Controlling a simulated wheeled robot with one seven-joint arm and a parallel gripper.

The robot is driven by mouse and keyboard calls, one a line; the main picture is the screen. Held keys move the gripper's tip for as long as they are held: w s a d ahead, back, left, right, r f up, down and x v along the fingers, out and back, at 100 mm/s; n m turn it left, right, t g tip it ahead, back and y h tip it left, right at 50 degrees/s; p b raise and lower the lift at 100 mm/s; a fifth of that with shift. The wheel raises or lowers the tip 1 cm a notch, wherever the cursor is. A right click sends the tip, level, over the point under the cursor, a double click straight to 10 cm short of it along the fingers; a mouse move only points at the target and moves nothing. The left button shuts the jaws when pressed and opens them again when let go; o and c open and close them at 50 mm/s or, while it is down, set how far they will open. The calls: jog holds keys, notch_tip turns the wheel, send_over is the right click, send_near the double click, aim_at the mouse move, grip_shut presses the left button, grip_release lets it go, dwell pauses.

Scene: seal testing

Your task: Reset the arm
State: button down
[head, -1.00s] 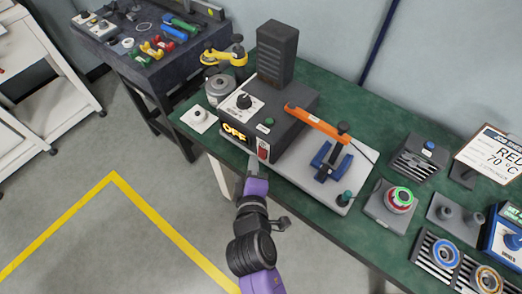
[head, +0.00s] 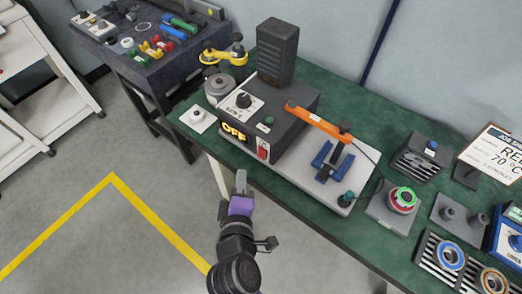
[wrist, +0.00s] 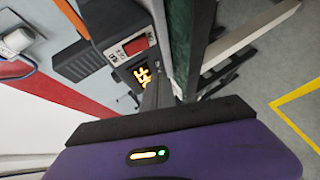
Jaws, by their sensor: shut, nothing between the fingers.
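My gripper (head: 241,182) is shut and empty. It hangs in front of the green bench's (head: 300,205) front edge, apart from it, with the fingers pointing toward the bench. The display (wrist: 143,74) and red switch (wrist: 136,45) also show in the wrist view.
A blue clamp (head: 332,162) sits on the machine's pale base plate. A stand with red and green rings (head: 403,198) and a rack with ring seals (head: 450,256) lie to the right. A dark tool cart (head: 150,60) stands at the back left. The floor in front is clear.

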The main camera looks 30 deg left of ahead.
dwell(0.3)
notch_tip(320, 180, up, 5)
jog(key=s+d+m+y, duration=0.2)
jog(key=s+m+y, duration=0.1)
jog(key=m, duration=0.1)
jog(key=s+d+r+m+t+h, duration=0.15)
jog(key=d+m, duration=0.25)
jog(key=d, duration=0.5)
jog(key=s+d+r+m+t+h, duration=0.1)
jog(key=s+d+r+m, duration=0.2)
jog(key=d, duration=0.7)
jog(key=s+d+m+t+h, duration=0.25)
jog(key=d+m, duration=0.35)
jog(key=d, duration=0.3)
jog(key=s+d+m+g+h, duration=0.2)
jog(key=s+d+m+h, duration=0.3)
jog(key=s+d, duration=0.5)
jog(key=shift+s+d+r+h, duration=0.3)
jog(key=shift+d+h, duration=0.2)
jog(key=shift+d, duration=0.45)
